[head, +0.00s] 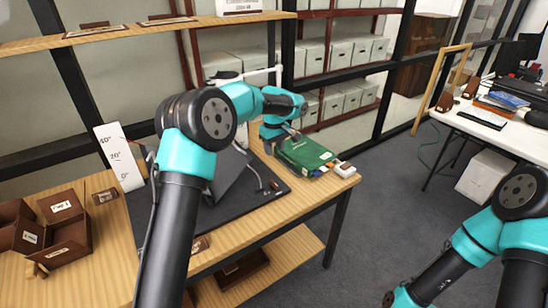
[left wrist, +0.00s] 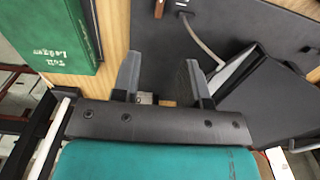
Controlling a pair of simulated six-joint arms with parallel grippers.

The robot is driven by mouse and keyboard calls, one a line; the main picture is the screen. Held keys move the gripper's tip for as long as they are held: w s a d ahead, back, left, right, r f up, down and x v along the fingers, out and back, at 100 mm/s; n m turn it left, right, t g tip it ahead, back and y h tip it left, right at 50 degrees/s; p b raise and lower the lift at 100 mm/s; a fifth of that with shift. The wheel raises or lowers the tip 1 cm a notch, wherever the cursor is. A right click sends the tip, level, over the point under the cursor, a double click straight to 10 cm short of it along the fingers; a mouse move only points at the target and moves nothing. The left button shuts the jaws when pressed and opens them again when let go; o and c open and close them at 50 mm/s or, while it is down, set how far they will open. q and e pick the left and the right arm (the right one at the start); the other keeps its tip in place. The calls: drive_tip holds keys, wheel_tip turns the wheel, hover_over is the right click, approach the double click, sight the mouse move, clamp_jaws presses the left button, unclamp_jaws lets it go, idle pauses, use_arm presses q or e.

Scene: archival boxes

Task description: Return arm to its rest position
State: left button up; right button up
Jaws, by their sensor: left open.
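My left arm reaches over the wooden table in the head view. Its gripper (head: 292,137) is just beside a green book (head: 305,152) at the table's right end. In the left wrist view the two fingers of this gripper (left wrist: 162,75) stand wide apart with nothing held between them. The green book, lettered "Toll Ledger" (left wrist: 60,32), lies to the left of the fingers, apart from them. My right arm shows at the lower right of the head view, over the floor; its gripper is out of the picture.
A dark mat (head: 255,196) with a grey-black folder-like object (head: 232,170) covers the table's middle. Open brown boxes (head: 62,228) stand at the left. A white scale board (head: 118,155) stands behind. A shelf (head: 150,28) hangs above. Floor (head: 400,190) is clear on the right.

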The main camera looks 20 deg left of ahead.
use_arm(q)
drive_tip(key=shift+r, duration=0.35)
drive_tip(key=s+f+m+h, duration=0.2)
drive_tip(key=s+f+m, duration=0.2)
drive_tip(key=s+f, duration=1.2)
drive_tip(key=s+f+m+h, duration=0.1)
drive_tip(key=s+f+m, duration=0.3)
drive_tip(key=s+f, duration=1.3)
drive_tip(key=shift+s+a+f+t+h, duration=0.3)
drive_tip(key=shift+s+a+t+h, duration=0.1)
drive_tip(key=shift+s, duration=2.35)
